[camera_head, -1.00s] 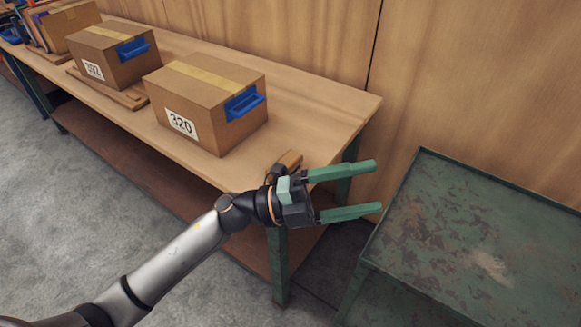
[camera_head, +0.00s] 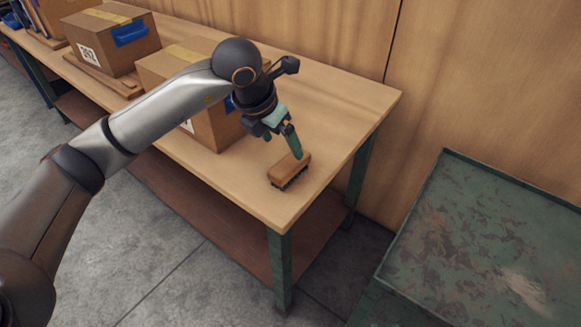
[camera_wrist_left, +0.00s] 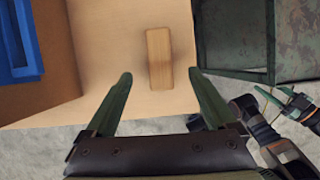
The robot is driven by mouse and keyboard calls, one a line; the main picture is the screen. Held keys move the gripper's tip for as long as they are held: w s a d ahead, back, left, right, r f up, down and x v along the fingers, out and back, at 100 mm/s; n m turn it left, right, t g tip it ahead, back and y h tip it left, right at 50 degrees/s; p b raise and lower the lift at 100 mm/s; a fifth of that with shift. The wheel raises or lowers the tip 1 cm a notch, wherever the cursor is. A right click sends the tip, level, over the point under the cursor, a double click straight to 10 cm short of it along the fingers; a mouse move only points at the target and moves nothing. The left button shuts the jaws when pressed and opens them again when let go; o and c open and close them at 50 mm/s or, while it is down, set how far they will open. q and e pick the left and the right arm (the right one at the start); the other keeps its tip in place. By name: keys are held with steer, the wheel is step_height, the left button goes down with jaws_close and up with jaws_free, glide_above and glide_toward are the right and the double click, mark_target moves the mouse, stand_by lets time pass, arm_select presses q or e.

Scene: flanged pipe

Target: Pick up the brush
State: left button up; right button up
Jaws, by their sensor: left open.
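The brush (camera_head: 290,170) has a tan wooden back and dark bristles facing down. It lies on the wooden table (camera_head: 330,130) near its right front corner. In the left wrist view the brush (camera_wrist_left: 159,58) shows as a wooden block between and ahead of the two green fingers. My left gripper (camera_head: 292,145) points down just above and behind the brush, open and empty. In the left wrist view my left gripper (camera_wrist_left: 158,80) has its fingers wide apart, on either side of the brush's line. In that view my right gripper (camera_wrist_left: 290,100) shows at the right edge, partly cut off.
A cardboard box (camera_head: 165,72) stands left of my left gripper, partly behind my arm. Another box (camera_head: 110,40) with a blue handle stands farther left. A worn green metal cabinet (camera_head: 480,240) stands to the right, across a gap. The table around the brush is clear.

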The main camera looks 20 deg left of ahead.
mark_target(289, 162)
arm_select(q)
steer(key=x, duration=0.9)
steer(key=shift+f+b, duration=0.25)
steer(key=shift+b, duration=0.15)
stand_by(0.5)
jaws_close()
stand_by(0.6)
